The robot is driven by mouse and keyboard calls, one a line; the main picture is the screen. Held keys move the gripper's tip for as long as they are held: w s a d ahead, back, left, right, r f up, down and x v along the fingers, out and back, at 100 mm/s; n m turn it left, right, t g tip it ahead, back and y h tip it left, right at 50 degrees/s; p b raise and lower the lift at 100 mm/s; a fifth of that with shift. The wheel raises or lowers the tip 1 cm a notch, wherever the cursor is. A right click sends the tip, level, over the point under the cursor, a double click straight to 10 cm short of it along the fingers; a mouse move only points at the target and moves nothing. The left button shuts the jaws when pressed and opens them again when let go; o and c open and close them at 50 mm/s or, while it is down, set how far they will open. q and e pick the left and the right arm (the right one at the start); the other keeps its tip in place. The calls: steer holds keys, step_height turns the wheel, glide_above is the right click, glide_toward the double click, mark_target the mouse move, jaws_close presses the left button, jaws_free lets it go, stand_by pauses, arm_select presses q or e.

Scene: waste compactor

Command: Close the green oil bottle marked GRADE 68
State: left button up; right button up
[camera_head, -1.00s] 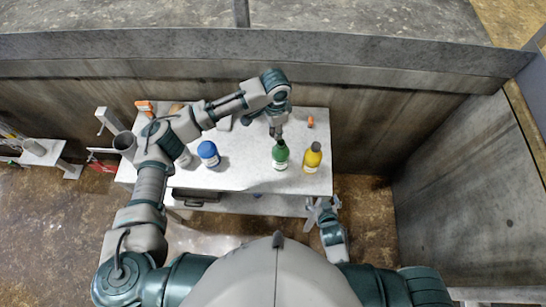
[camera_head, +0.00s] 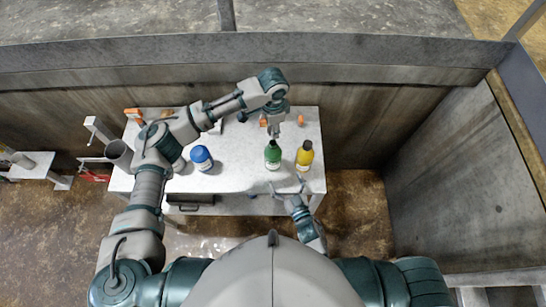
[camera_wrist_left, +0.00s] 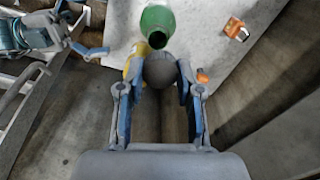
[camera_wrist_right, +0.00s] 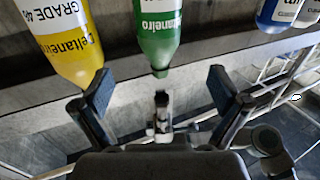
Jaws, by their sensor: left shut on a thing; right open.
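The green bottle (camera_head: 272,158) stands upright near the table's front edge. Its dark open mouth shows in the left wrist view (camera_wrist_left: 157,39), and its label is only partly readable in the right wrist view (camera_wrist_right: 157,30). My left gripper (camera_head: 274,130) is behind and above the bottle, shut on a dark round cap (camera_wrist_left: 159,69). The cap appears close to the mouth but beside it; the exact gap cannot be told. My right gripper (camera_head: 288,187) is open and empty, in front of the green bottle. Its fingers (camera_wrist_right: 157,92) are spread and apart from the bottle.
A yellow bottle (camera_head: 304,156) stands close to the right of the green one. A blue-topped bottle (camera_head: 201,158) stands further left on the white table (camera_head: 235,170). Small orange items (camera_head: 301,120) lie at the back. A high metal wall (camera_head: 350,130) rises behind.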

mark_target(277, 159)
arm_select(q)
steer(key=shift+a, duration=0.2)
steer(key=shift+d, duration=0.45)
arm_select(e)
steer(key=x, duration=1)
steer(key=shift+w+d, duration=0.1)
steer(key=shift+w, duration=0.15)
arm_select(q)
steer(key=shift+a, duration=0.4)
arm_select(e)
steer(key=shift+w+a, duration=0.6)
steer(key=shift+w, duration=0.05)
arm_select(q)
steer(key=shift+d, duration=0.1)
steer(key=shift+d, duration=0.15)
arm_select(e)
steer(key=shift+d, duration=0.2)
steer(key=c, duration=1.8)
arm_select(q)
step_height(277, 159, down, 5)
steer(key=shift+r, duration=0.1)
